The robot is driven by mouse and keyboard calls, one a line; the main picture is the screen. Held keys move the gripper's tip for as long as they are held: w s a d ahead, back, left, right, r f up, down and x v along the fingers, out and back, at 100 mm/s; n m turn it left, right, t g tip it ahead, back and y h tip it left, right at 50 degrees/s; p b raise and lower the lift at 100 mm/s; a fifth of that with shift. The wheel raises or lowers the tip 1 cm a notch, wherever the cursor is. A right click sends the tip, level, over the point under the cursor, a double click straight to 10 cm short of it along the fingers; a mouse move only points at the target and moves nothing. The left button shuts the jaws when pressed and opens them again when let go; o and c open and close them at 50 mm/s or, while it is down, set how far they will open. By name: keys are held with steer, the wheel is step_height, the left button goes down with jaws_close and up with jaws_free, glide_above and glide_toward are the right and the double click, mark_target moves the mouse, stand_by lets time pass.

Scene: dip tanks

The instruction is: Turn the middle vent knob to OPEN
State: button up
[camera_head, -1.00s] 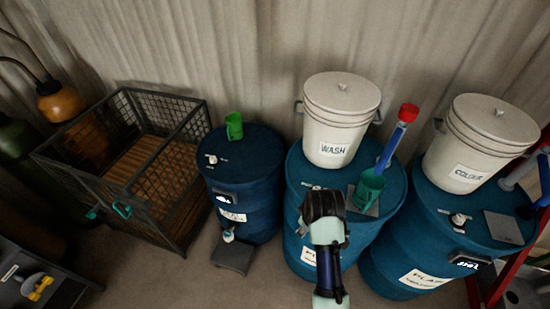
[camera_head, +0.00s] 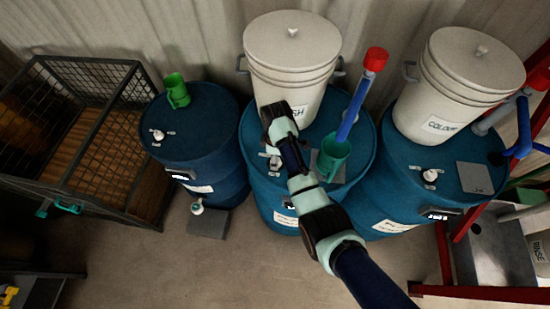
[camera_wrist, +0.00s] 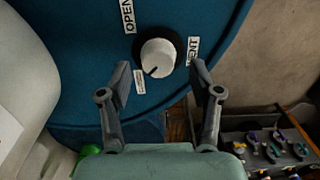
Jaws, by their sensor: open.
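The middle blue barrel (camera_head: 262,203) carries a white vent knob (camera_head: 275,162) on its lid, left of the green cup. In the wrist view the round white knob (camera_wrist: 158,58) sits on a black base. Its dark pointer mark faces lower left, toward a small label (camera_wrist: 139,82) too small to read. The OPEN label (camera_wrist: 127,14) is up and left of the knob, and the VENT label (camera_wrist: 193,50) is to its right. My gripper (camera_wrist: 161,67) is open and empty, its fingertips appearing on either side of the knob's lower part. Contact cannot be told. In the head view the fingers are not clear.
A white WASH bucket (camera_head: 290,55) stands on the same lid behind the knob. A green cup (camera_head: 333,158) and a blue tube with a red cap (camera_head: 375,59) are at the right. Barrels stand on both sides. A tool tray (camera_wrist: 270,148) shows in the wrist view.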

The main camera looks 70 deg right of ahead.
steer(key=shift+f, duration=1.2)
steer(key=shift+d, duration=0.1)
steer(key=c, duration=1.1)
steer(key=shift+c, duration=0.2)
steer(key=shift+r+m, duration=0.1)
steer(key=shift+m, duration=0.3)
steer(key=m+p, duration=0.1)
steer(key=m, duration=0.1)
steer(key=shift+m+p, duration=0.4)
steer(key=m+p, duration=0.1)
steer(key=m, duration=0.4)
steer(key=shift+p, duration=0.35)
steer(key=m, duration=0.4)
steer(key=shift+m+p, duration=0.7)
steer(key=shift+m, duration=2)
